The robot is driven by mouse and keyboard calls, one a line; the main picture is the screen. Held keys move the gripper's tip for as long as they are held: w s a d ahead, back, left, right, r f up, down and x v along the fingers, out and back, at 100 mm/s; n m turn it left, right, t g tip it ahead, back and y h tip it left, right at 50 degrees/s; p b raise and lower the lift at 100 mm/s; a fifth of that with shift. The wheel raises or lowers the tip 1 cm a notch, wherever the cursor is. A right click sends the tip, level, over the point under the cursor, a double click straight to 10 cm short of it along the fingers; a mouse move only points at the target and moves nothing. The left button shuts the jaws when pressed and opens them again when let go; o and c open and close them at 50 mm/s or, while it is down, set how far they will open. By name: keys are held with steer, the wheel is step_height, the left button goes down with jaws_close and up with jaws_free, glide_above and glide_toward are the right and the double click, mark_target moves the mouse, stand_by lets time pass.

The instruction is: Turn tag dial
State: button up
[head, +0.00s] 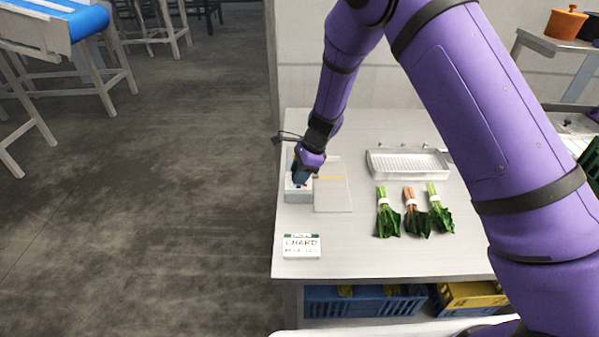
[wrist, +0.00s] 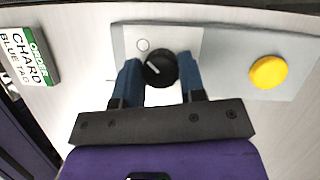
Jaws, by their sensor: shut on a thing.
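The tag dial is a round black knob (wrist: 160,69) with a white pointer line, on a white panel (wrist: 133,40) of a grey box in the wrist view. The pointer line slants toward the upper left. My gripper (wrist: 160,76) has its two blue fingers on either side of the knob, shut on it. In the head view my gripper (head: 301,172) is down at the box (head: 297,196) at the table's left side, and it hides the dial there. A sign (head: 301,246) reading CHARD stands near the table's front left; in the wrist view the sign (wrist: 28,57) also reads BLUE TAG.
A yellow button (wrist: 268,72) sits right of the dial on the same box. A clear board (head: 333,196) lies beside the box. Several banded leafy bunches (head: 411,222) and a white tray (head: 408,165) are further right. Blue crates (head: 365,306) are under the table.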

steer(key=shift+n, duration=0.3)
steer(key=n+g, duration=0.1)
steer(key=n, duration=0.2)
steer(key=shift+w+n+h, duration=0.1)
steer(key=shift+n+h, duration=0.2)
steer(key=shift+h, duration=0.1)
steer(key=n+g, duration=0.1)
steer(key=n, duration=0.1)
steer(key=n+h, duration=0.1)
steer(key=n, duration=0.2)
steer(key=shift+a+n+g, duration=0.1)
steer(key=shift+n+g, duration=0.2)
steer(key=shift+g, duration=0.1)
steer(key=n+h, duration=0.1)
steer(key=n, duration=0.2)
steer(key=shift+w+n+g+h, duration=0.1)
steer(key=shift+n+g+h, duration=0.2)
steer(key=shift+h, duration=0.1)
steer(key=shift+a+n+h, duration=0.1)
steer(key=shift+n+h, duration=0.7)
steer(key=shift+n, duration=1.5)
steer(key=o, duration=0.9)
steer(key=shift+r, duration=0.1)
steer(key=v, duration=1)
steer(key=shift+w+a+r, duration=0.1)
steer(key=shift+w+r, duration=0.1)
steer(key=shift+r, duration=0.1)
